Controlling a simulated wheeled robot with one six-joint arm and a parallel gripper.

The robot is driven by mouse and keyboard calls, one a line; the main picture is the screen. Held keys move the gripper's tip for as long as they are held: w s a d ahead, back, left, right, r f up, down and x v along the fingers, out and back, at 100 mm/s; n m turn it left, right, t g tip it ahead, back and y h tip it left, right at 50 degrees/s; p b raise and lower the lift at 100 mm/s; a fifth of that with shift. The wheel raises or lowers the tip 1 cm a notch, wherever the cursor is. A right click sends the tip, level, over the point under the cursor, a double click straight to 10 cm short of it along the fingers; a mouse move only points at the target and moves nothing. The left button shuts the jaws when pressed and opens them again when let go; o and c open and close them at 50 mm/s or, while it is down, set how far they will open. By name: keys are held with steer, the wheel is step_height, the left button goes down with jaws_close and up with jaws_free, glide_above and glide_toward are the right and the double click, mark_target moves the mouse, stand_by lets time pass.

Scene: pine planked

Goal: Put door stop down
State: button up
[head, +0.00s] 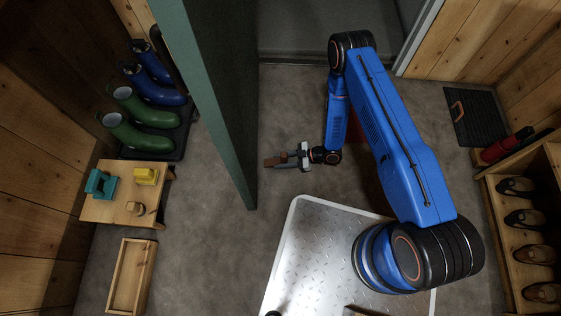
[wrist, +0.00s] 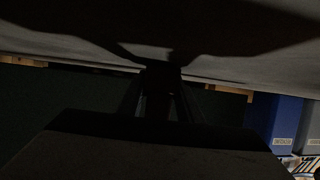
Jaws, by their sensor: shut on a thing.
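In the wrist view my gripper (wrist: 160,98) is a dark silhouette, and the door stop (wrist: 150,152) fills the lower middle as a dark block. The wrist view is too dark to show the grip in detail. I cannot tell how high the door stop is above the floor.
Grey floor (head: 205,235) is clear around the door's near edge. A small wooden table (head: 112,208) with several objects and a boot tray (head: 184,138) stand left of the door. A shoe shelf (head: 492,200) and dark mat (head: 477,122) are at the right.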

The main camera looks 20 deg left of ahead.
steer(key=shift+f, duration=0.25)
steer(key=o, duration=1.1)
steer(key=shift+w+d+r, duration=0.1)
steer(key=shift+d+r, duration=0.05)
steer(key=shift+r, duration=0.05)
steer(key=v, duration=1.1)
steer(key=shift+d+r, duration=0.15)
steer(key=shift+d, duration=0.2)
